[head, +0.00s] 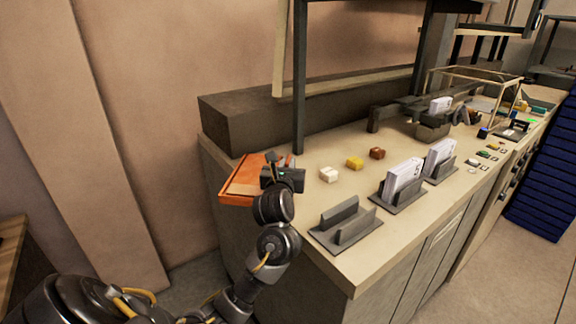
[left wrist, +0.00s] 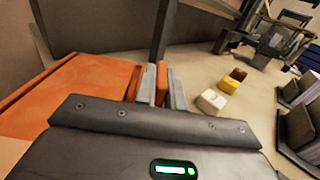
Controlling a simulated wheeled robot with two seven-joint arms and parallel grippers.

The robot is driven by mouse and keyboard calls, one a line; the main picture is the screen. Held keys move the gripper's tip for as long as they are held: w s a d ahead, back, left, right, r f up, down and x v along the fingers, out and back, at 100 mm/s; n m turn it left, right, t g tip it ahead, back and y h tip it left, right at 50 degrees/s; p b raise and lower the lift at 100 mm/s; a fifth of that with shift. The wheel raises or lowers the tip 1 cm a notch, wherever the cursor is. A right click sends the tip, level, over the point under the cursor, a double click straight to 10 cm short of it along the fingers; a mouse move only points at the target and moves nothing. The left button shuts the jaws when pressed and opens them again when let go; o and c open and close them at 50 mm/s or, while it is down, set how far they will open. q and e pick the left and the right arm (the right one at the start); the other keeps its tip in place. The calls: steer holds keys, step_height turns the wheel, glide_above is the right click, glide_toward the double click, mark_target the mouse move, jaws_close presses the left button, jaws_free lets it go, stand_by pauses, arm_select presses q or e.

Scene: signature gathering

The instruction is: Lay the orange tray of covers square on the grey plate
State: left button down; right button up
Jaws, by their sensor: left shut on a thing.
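The orange tray (head: 241,181) is at the left end of the counter, over its edge. It also shows at the left of the left wrist view (left wrist: 65,92). My left gripper (head: 279,162) is at the tray's right side, shut on an upright orange part of it, seen between the grey fingers in the left wrist view (left wrist: 160,84). I cannot make out covers in the tray. An empty grey plate with two upright walls (head: 345,236) lies at the counter's front, right of the gripper; I cannot tell if it is the task's plate. My right gripper is not in view.
White (head: 328,174), yellow (head: 354,163) and brown (head: 377,153) blocks sit right of the gripper. Grey holders with white cards (head: 404,182) stand farther right. A dark shelf post (head: 299,80) rises behind the gripper. A dark box (head: 300,104) lines the back.

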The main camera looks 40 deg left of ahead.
arm_select(q)
steer(key=shift+f, duration=0.2)
steer(key=c, duration=1.5)
jaws_free()
steer(key=shift+r, duration=0.1)
steer(key=shift+r, duration=0.1)
steer(key=v, duration=1.2)
